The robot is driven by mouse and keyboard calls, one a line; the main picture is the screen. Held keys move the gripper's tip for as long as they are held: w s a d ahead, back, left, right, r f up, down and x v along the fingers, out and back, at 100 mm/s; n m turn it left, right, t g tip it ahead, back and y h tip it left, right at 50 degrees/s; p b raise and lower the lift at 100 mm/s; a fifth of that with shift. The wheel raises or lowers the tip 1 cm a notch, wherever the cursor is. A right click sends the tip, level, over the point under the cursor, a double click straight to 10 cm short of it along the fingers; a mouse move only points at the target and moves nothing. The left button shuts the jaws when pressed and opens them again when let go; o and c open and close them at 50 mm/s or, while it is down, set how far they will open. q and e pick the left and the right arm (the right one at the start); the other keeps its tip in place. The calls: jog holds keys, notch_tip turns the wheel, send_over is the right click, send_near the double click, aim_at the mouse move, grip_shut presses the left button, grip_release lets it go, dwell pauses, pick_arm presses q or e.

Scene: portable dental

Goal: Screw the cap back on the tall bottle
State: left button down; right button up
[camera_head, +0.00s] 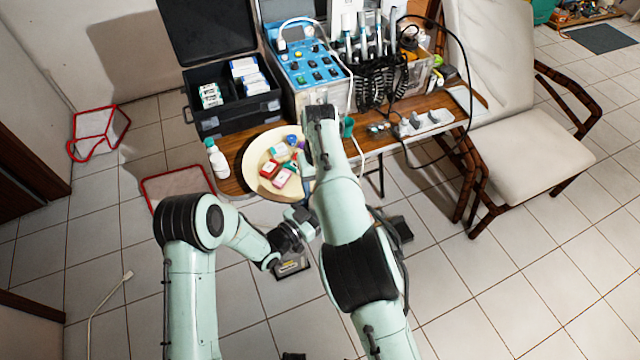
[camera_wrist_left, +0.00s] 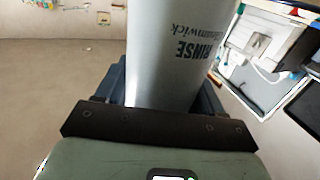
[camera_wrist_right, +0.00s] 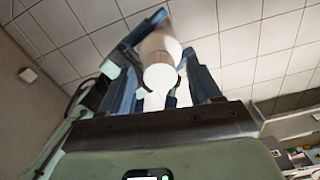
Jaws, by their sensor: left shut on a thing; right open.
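The tall bottle (camera_wrist_left: 172,55) is a pale grey cylinder with "RINSE" printed upside down in the left wrist view. My left gripper (camera_wrist_left: 172,95) is shut on its body; that arm's hand (camera_head: 298,218) shows at the table's front in the head view. In the right wrist view, a pale cylindrical piece with a lighter round end (camera_wrist_right: 160,76) lies between the fingers of my right gripper (camera_wrist_right: 165,68), which is open around it. I cannot tell whether this is the cap, the bottle's top or both. My right forearm hides the right gripper in the head view.
The wooden table (camera_head: 232,182) holds a round cream tray (camera_head: 254,160) with small boxes. A white bottle with a teal cap (camera_head: 217,160) stands left of it. A black case (camera_head: 235,122) and blue dental unit (camera_head: 305,68) stand behind. A chair (camera_head: 530,140) is at right.

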notch_tip(320, 180, up, 4)
jog(key=shift+r, duration=0.1)
jog(key=shift+n, duration=0.3)
jog(key=shift+c, duration=0.4)
